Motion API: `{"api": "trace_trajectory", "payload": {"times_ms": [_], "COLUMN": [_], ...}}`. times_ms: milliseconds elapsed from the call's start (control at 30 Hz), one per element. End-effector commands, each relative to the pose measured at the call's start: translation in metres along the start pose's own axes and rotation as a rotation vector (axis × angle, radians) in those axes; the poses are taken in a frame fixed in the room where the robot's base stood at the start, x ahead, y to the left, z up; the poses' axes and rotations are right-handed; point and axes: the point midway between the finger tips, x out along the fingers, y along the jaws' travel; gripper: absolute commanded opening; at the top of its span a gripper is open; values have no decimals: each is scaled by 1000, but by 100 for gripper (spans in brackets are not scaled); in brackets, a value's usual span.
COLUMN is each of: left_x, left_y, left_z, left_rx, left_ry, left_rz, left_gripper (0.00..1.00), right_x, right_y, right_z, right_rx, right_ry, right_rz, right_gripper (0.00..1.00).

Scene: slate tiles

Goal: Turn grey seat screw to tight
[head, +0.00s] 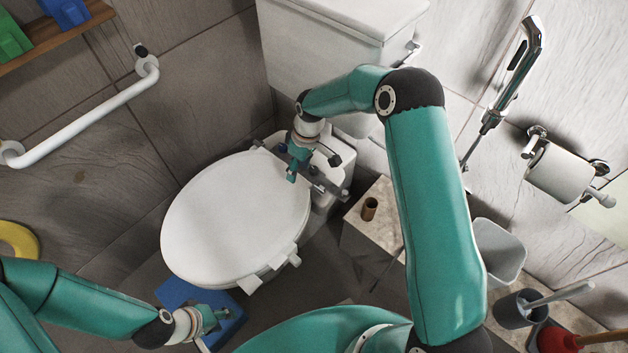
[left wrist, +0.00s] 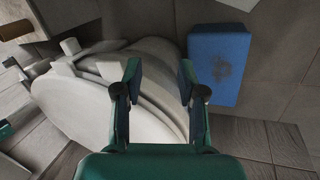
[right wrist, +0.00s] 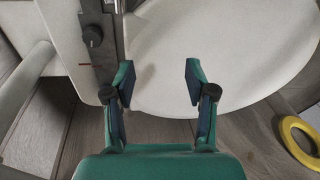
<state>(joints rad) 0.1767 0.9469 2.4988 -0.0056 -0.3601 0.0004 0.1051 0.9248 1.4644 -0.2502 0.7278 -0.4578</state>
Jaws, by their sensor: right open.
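The toilet's white lid (head: 235,215) is down, and a grey hinge bar (head: 329,186) runs along its back edge. A second dark knob there is partly hidden by my left-hand finger. My right gripper (head: 292,174) is open and empty above the lid's back edge, beside the bar; it also shows in the right wrist view (right wrist: 158,80). My left gripper (head: 216,318) is open and empty low beside the toilet.
A blue block (left wrist: 218,65) lies on the floor by my left gripper. A stone-topped box (head: 380,212) with a small brown cylinder (head: 369,209) stands right of the toilet, near a bin (head: 498,252). The cistern (head: 345,30) rises behind. A white grab rail (head: 90,120) is on the left wall.

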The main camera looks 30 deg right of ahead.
Motion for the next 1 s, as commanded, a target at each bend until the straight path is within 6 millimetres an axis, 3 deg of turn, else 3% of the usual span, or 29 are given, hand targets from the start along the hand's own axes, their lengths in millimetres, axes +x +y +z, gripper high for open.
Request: {"api": "trace_trajectory", "payload": {"times_ms": [33, 200, 333, 467, 667, 1000], "left_x": [28, 60, 69, 71, 75, 92], "left_y": [-10, -22, -25, -26, -27, -33], "left_z": [0, 0, 0, -1, -1, -1], "left_rx": [0, 0, 0, 0, 0, 0], "left_ry": [0, 0, 0, 0, 1, 0], "left_rz": [0, 0, 0, 0, 0, 0], "left_gripper": [40, 40, 40, 40, 40, 40], "right_x": [5, -32, -54, -61, -44, 26], "right_y": [23, 67, 80, 84, 87, 96], "right_z": [-10, -20, -19, -18, -15, -7], "right_rx": [-42, -147, -176, -186, -186, -184], "right_ry": [-8, -77, -110, -124, -128, -128], "right_rz": [34, 105, 128, 134, 133, 131], "right_gripper": [56, 56, 56, 56, 56, 56]}}
